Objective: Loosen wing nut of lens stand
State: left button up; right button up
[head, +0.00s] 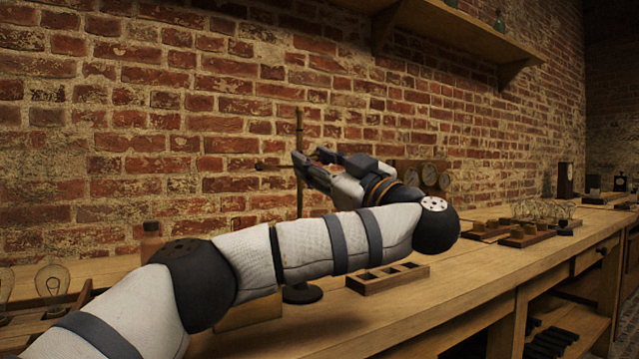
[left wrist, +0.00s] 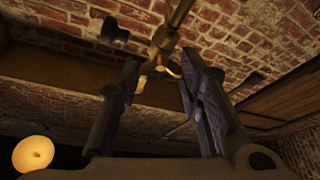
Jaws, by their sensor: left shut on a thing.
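The lens stand (head: 299,125) is an upright brass rod on a round dark base (head: 302,294) on the bench, with a thin crosspiece reaching left at mid height. My left gripper (head: 308,160) reaches the rod at the height of the crosspiece. In the left wrist view, my left gripper's fingers (left wrist: 160,80) stand on either side of the brass wing nut (left wrist: 160,69), shut on it. The brass rod (left wrist: 178,14) rises just beyond the nut. My gripper hides the clamp in the head view. My right gripper is not in view.
An empty compartmented wooden tray (head: 388,277) lies on the bench right of the stand. Glass bulbs (head: 52,281) and a brown bottle (head: 151,243) stand at the left. Wooden gauges (head: 429,174) are behind my wrist. The bench front at right is clear.

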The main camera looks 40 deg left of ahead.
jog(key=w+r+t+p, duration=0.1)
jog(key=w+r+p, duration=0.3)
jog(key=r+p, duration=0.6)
pick_arm(q)
jog(key=shift+r+n+g+h+b, duration=0.2)
jog(key=shift+n+g+h+b, duration=0.6)
jog(key=shift+n, duration=3.05)
jog(key=shift+r+n+g+h+b, duration=0.25)
jog(key=shift+n+h+b, duration=1)
jog(key=shift+n, duration=2.65)
jog(key=shift+r+n+g+h+b, duration=0.15)
jog(key=shift+n+g+h+b, duration=0.4)
jog(key=shift+n+h, duration=2.15)
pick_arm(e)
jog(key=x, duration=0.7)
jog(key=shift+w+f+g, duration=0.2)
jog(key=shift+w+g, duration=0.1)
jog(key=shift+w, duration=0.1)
pick_arm(q)
jog(key=shift+r+n+y, duration=0.1)
jog(key=shift+n+y, duration=1.05)
jog(key=shift+n, duration=0.1)
